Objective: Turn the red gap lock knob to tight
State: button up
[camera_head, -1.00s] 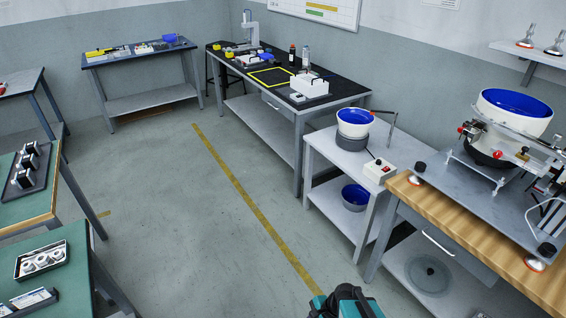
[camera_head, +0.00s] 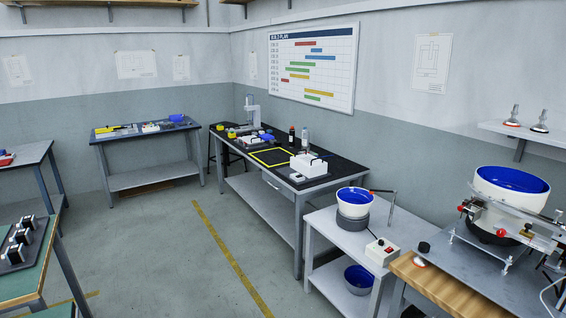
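A large white bowl feeder with a blue inside (camera_head: 511,187) stands on a grey plate on the wood-topped bench at the right. Small red knobs show on its metal track: one at the left end (camera_head: 461,208) and one at the front (camera_head: 501,233). I cannot tell which of them is the gap lock knob, nor how it is turned. The right end of the track runs out of the picture. My gripper is not in view.
The wood-topped bench (camera_head: 440,288) is at the lower right. Left of it, a grey table (camera_head: 337,236) holds a smaller blue-lined bowl (camera_head: 357,203) and a switch box (camera_head: 382,251). A black-topped bench (camera_head: 340,168) stands behind. The floor (camera_head: 165,255) in the middle is clear.

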aim_at(501, 232)
jog(key=z, duration=4.5)
jog(key=i, duration=0.1)
jog(key=u, duration=3.2)
